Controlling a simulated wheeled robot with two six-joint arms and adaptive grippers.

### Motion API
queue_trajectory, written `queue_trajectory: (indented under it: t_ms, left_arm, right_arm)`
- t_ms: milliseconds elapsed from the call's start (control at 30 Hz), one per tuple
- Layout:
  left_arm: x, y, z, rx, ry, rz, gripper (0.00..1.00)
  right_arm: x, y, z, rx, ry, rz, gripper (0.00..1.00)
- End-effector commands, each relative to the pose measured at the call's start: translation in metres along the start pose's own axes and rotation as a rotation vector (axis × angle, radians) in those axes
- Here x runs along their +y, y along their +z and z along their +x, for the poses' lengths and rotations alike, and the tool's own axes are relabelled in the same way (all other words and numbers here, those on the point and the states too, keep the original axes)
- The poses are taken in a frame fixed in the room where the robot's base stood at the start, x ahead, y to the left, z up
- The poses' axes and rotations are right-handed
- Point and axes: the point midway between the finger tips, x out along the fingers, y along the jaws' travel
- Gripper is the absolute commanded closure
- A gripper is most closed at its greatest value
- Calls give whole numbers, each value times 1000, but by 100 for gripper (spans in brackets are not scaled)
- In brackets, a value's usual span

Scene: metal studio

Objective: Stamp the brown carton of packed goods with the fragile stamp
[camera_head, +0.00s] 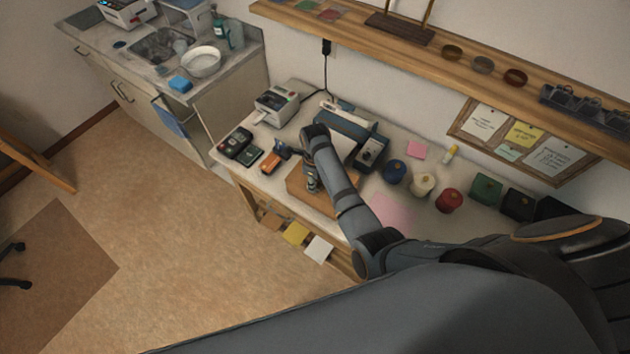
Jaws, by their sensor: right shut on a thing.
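The brown carton (300,199) lies on the workbench near its front edge, partly covered by my right arm. My right gripper (312,185) points down over the carton, shut on a small stamp that is mostly hidden by the fingers. I cannot tell whether the stamp touches the carton's top. Its label cannot be read from here. My left gripper is not in view.
A card terminal (236,143), an orange device (272,162) and a label printer (277,104) stand left of the carton. Blue (395,171), cream (422,186) and red (449,201) round items stand to the right. A wooden shelf (480,68) hangs above.

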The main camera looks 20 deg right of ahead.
Motion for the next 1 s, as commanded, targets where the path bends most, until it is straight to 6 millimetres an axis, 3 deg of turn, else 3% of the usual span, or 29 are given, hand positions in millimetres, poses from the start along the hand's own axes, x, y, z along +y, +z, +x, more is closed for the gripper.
queue_trajectory:
  t_ms: [33, 167, 533, 1000]
  left_arm:
    - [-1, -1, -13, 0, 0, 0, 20]
    - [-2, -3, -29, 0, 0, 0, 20]
    - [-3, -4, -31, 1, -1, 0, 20]
    - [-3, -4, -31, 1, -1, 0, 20]
  right_arm:
    - [0, 0, -12, -1, -1, 0, 100]
    - [0, 0, -27, 0, 0, 0, 100]
    - [0, 1, -61, -2, -1, 0, 100]
    - [0, 0, -66, 0, 0, 0, 100]
